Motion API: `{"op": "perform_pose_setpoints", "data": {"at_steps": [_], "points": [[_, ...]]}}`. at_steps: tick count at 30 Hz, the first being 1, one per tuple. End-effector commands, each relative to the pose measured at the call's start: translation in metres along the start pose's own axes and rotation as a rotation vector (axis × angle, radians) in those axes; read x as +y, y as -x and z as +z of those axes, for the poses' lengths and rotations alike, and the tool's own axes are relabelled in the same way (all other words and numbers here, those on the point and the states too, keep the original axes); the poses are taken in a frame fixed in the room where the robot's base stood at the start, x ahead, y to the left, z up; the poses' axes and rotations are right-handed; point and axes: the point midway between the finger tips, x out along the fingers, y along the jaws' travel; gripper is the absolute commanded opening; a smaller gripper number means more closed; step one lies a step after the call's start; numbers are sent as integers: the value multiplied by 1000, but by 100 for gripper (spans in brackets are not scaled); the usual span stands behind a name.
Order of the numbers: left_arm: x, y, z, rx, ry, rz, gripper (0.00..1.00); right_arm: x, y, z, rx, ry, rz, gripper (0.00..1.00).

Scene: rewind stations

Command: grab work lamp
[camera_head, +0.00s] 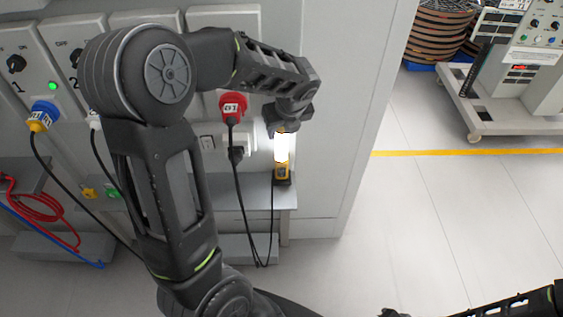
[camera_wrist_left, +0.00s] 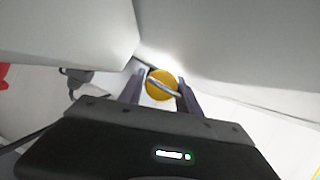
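The work lamp (camera_head: 282,149) stands upright on a grey shelf at the side of the panel. It has a bright white light tube and a yellow and black lower body. My left gripper (camera_head: 281,129) is at its top end, pointing down. In the left wrist view, the lamp's round yellow top (camera_wrist_left: 162,84) with a metal hook lies between the two fingers of the left gripper (camera_wrist_left: 164,92). The fingers are apart on either side, and I see no clear grip. My right arm shows only at the bottom right edge, its gripper mostly cut off.
The grey shelf (camera_head: 238,191) carries the lamp. A red plug (camera_head: 232,106) and a black plug with hanging cables are left of it on the panel wall. A wheeled cart (camera_head: 510,110) stands far right. Open floor (camera_head: 440,200) lies to the right.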

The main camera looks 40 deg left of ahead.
Motion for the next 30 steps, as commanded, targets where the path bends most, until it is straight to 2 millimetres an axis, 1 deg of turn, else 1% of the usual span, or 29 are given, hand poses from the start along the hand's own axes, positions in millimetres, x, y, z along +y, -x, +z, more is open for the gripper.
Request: {"op": "perform_pose_setpoints", "data": {"at_steps": [10,24,30], "points": [[0,0,0,0,0,0,39,0,0,0,0,0,0,0],[0,0,0,0,0,0,1,0,0,0,0,0,0,0],[0,0,0,0,0,0,0,0,0,0,0,0,0,0]]}}
